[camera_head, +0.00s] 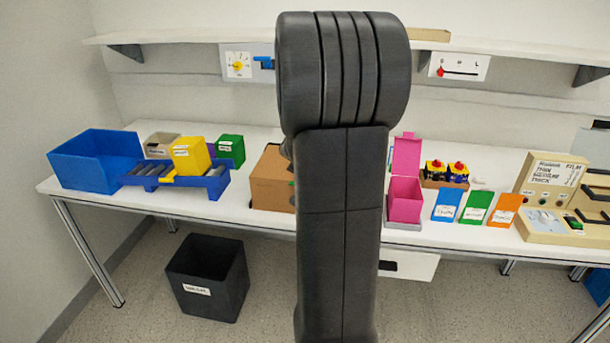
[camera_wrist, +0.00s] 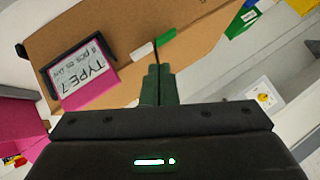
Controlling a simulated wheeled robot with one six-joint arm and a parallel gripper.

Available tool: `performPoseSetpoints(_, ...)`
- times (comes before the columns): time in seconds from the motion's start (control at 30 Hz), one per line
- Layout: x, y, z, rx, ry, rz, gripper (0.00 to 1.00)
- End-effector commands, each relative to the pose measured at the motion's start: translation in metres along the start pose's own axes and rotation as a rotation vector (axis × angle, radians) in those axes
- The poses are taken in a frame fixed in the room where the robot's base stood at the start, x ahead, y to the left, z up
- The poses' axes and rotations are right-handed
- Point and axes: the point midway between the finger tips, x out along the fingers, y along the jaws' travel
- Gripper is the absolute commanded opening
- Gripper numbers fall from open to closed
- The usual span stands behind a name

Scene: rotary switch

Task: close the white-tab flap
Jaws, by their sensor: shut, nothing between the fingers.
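The brown cardboard box (camera_head: 268,180) stands on the table, its right part hidden behind my arm in the head view. In the wrist view its brown cardboard (camera_wrist: 120,30) spreads below my gripper. A white tab (camera_wrist: 141,51) and a green tab (camera_wrist: 166,37) lie close together on it, just beyond the fingertips. I cannot tell how far the white-tab flap stands open. My gripper (camera_wrist: 157,70) is shut and empty, with its tips close to the white tab; contact cannot be told. In the head view my arm hides the gripper.
A blue rack with a yellow bin (camera_head: 190,155) stands to the left. A shelf (camera_head: 190,36) runs above the table.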

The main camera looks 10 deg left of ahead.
Motion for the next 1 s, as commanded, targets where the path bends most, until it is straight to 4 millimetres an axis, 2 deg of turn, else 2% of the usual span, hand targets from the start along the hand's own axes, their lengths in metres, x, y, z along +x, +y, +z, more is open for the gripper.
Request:
performPoseSetpoints(0.33, -0.001, -0.001, -0.001, 0.000, 0.000, 0.000, 0.00)
performPoseSetpoints(0.83, -0.012, -0.009, -0.012, 0.000, 0.000, 0.000, 0.00)
performPoseSetpoints(1.0, -0.022, -0.014, -0.026, 0.001, 0.002, 0.000, 0.00)
